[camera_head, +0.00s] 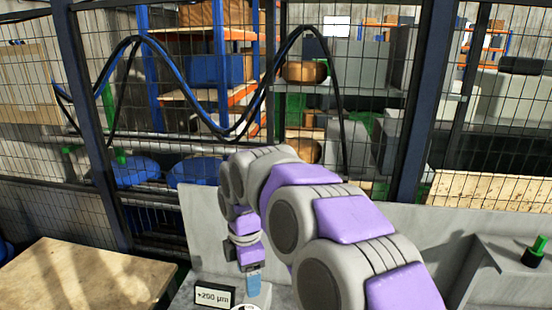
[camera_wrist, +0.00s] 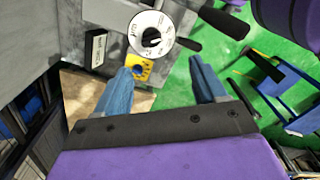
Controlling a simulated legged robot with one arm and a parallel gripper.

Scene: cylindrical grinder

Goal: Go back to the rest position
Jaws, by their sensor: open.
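My gripper (camera_wrist: 160,66) is open, with two blue fingers spread apart and nothing visible between them. In the head view my gripper (camera_head: 253,284) points down beside the grey machine front, with only part of a blue finger showing. A white dial with a black knob (camera_wrist: 151,35) is just beyond the fingertips in the wrist view. A yellow plate with a small knob (camera_wrist: 139,68) is close to the left fingertip; I cannot tell whether they touch. My purple and grey arm covers part of the machine in the head view.
A "+200 µm" sign (camera_head: 214,296) stands by the gripper. A black handle (camera_wrist: 222,22) juts out near the dial. A wooden tabletop (camera_head: 85,285) is at lower left and a green button (camera_head: 540,243) at right. A wire mesh fence (camera_head: 380,60) with hanging cables stands behind.

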